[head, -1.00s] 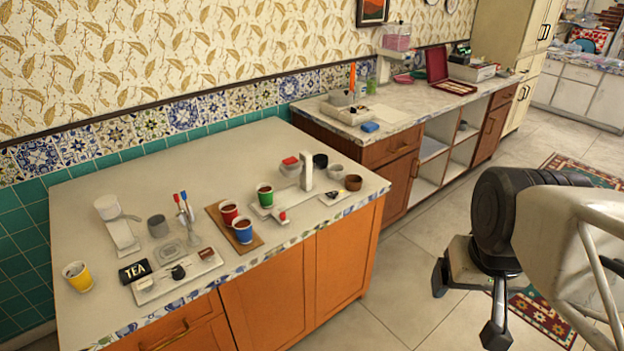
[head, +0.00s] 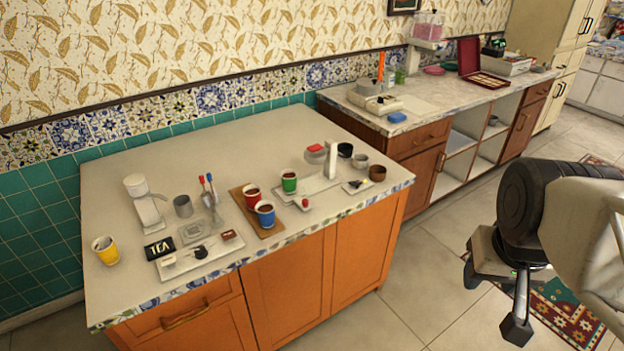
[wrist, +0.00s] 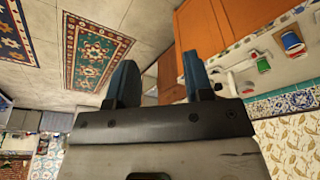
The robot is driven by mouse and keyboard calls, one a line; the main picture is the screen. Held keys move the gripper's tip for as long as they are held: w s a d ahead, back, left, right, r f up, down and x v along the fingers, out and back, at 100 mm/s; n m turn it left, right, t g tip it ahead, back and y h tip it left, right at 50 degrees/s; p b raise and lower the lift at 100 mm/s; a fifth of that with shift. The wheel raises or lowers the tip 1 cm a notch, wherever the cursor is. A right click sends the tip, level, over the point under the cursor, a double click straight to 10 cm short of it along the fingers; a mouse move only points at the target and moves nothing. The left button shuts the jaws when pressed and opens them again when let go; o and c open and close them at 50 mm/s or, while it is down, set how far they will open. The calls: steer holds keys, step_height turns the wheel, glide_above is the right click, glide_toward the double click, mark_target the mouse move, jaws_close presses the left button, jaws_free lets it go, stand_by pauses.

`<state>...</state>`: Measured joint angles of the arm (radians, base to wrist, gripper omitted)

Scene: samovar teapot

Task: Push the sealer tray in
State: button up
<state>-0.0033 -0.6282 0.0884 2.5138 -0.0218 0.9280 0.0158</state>
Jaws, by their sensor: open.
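A white device with an upright post (head: 332,158) and a red-topped part (head: 315,148) stands near the right end of the near counter; it looks like the sealer. A flat pale tray-like base (head: 318,187) lies at its foot, with a green cup (head: 289,183) at its left and a small red knob (head: 305,203) at the front. I cannot tell how far the tray is out. My gripper (head: 494,301) hangs over the floor, right of the counter and apart from it. Its two fingers are spread and empty in the wrist view (wrist: 161,82).
The near counter (head: 150,300) also holds a yellow cup (head: 105,250), a TEA box (head: 159,248), and red and blue cups (head: 265,213) on a brown board. Dark cups stand right of the sealer. A second counter (head: 440,105) runs behind.

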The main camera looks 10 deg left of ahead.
steer(key=w+a+n, duration=0.1)
steer(key=w, duration=0.2)
steer(key=w+a+n, duration=0.1)
steer(key=w+a, duration=0.1)
steer(key=w, duration=0.2)
steer(key=w+a+f+t, duration=0.1)
steer(key=w, duration=0.3)
steer(key=shift+w+a+n, duration=0.1)
steer(key=shift+a+n, duration=0.05)
steer(key=shift+n, duration=0.25)
jaws_close()
steer(key=w+a+f+n+t, duration=0.1)
steer(key=w+a+f+n, duration=0.25)
steer(key=w+a, duration=0.65)
steer(key=w+a+f+n+t+y, duration=0.1)
steer(key=w+a+f+n, duration=0.2)
steer(key=w+a+f, duration=0.2)
steer(key=w+a+f+n+t+y, duration=0.1)
steer(key=w+a+f+n, duration=0.3)
steer(key=a+f, duration=0.7)
steer(key=w+a, duration=0.1)
steer(key=a, duration=0.6)
steer(key=shift+w+y, duration=0.35)
steer(key=shift+y, duration=0.05)
